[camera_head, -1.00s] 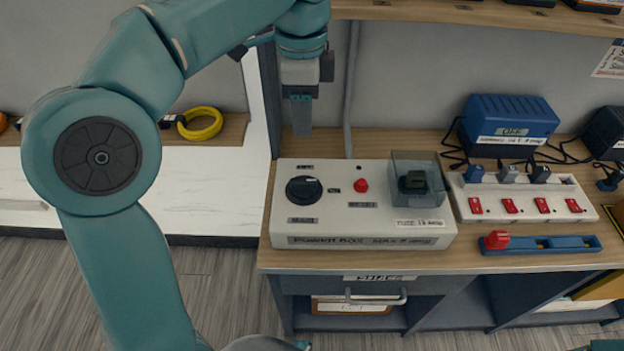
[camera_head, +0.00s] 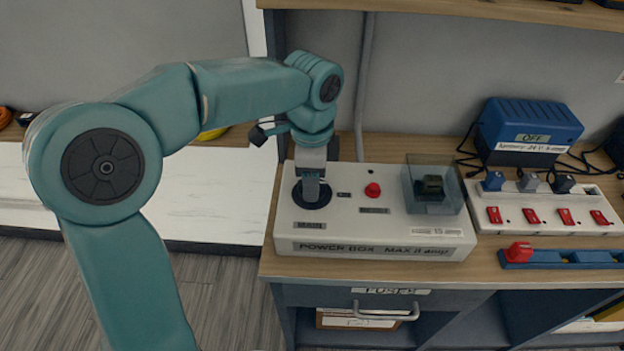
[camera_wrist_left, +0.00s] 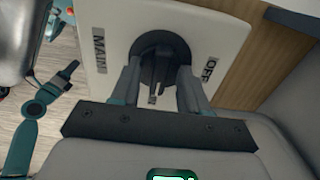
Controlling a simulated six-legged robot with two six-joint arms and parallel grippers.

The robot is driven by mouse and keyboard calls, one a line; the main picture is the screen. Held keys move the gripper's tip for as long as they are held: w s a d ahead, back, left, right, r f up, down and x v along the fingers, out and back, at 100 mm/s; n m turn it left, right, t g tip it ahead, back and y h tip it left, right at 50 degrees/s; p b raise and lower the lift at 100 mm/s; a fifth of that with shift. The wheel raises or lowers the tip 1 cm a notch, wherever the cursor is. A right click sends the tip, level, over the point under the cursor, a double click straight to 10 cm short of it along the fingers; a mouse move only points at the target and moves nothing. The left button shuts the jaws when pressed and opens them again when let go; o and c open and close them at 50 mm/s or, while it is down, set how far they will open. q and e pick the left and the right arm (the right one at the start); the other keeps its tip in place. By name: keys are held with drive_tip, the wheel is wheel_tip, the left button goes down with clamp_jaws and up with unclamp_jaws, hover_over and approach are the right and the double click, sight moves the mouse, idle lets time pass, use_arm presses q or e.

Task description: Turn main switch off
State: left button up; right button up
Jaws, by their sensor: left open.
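The white power box (camera_head: 372,250) stands on the wooden bench. Its black round main switch (camera_head: 298,196) is at the box's left end, above the MAIN label (camera_head: 310,225), and is largely hidden by my left gripper (camera_head: 311,190). In the left wrist view the main switch (camera_wrist_left: 160,52) lies between the two fingers of the left gripper (camera_wrist_left: 155,90), which are open and stand on either side of its knob. I cannot tell whether the fingers touch it. The OFF label (camera_wrist_left: 210,70) shows beside the dial.
A red button (camera_head: 373,190) and a clear cover (camera_head: 433,184) are on the same box, right of the switch. A white strip with red switches (camera_head: 545,212), a blue OFF unit (camera_head: 528,125) and a blue rail (camera_head: 575,258) lie further right.

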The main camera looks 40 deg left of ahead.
use_arm(q)
clamp_jaws()
